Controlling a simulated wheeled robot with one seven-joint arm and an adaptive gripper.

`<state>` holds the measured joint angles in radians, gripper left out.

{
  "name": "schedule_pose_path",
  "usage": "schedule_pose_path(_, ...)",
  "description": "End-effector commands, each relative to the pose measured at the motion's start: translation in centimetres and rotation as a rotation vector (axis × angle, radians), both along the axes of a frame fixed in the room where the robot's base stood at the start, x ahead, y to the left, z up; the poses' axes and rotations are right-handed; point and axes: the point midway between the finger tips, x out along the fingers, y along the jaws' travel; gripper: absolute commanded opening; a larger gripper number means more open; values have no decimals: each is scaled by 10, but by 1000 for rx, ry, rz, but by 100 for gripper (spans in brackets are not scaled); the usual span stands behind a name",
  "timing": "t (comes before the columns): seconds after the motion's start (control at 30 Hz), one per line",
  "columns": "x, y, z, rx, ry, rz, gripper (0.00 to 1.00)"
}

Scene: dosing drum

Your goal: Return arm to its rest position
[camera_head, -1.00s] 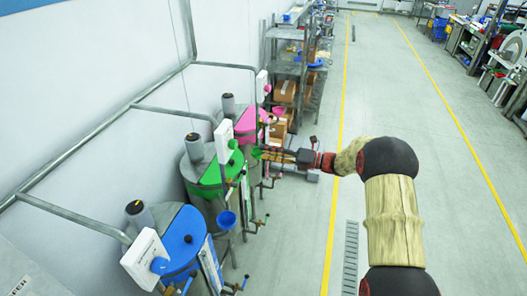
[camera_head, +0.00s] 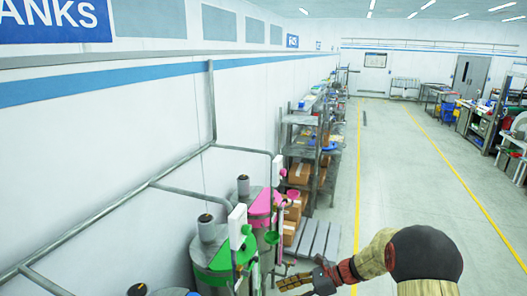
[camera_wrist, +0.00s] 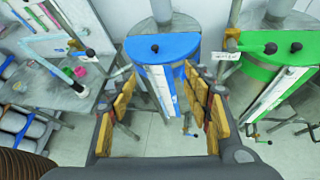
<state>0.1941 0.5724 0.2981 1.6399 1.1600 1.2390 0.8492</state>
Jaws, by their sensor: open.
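My gripper (camera_head: 297,283) is low in the head view, at the end of my arm, to the right of the drums and apart from them. In the wrist view my gripper (camera_wrist: 160,100) has its two padded fingers spread wide, with nothing held between them. Beyond the fingers stands a drum with a blue lid (camera_wrist: 168,48). A drum with a green lid (camera_wrist: 270,48) is to its right. In the head view the green-lidded drum (camera_head: 222,256) and a pink-lidded drum (camera_head: 262,204) line the left wall.
Metal shelving (camera_head: 303,140) with boxes stands past the drums. A pallet (camera_head: 314,240) lies on the floor before it. Pipes (camera_head: 120,210) run along the wall. The floor aisle (camera_head: 390,170) on the right is clear. A bench (camera_wrist: 60,80) is at left in the wrist view.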

Motion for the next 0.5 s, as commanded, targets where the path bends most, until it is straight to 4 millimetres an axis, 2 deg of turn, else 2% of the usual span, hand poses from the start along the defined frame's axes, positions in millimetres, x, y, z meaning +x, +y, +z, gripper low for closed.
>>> schedule_pose_path(0.03, -19, -3, -6, -61, -69, 78, 50)
schedule_pose_path(0.2, -85, -21, -17, -261, -307, 382, 50)
schedule_pose_path(0.5, -182, -67, -30, -555, -676, 905, 50)
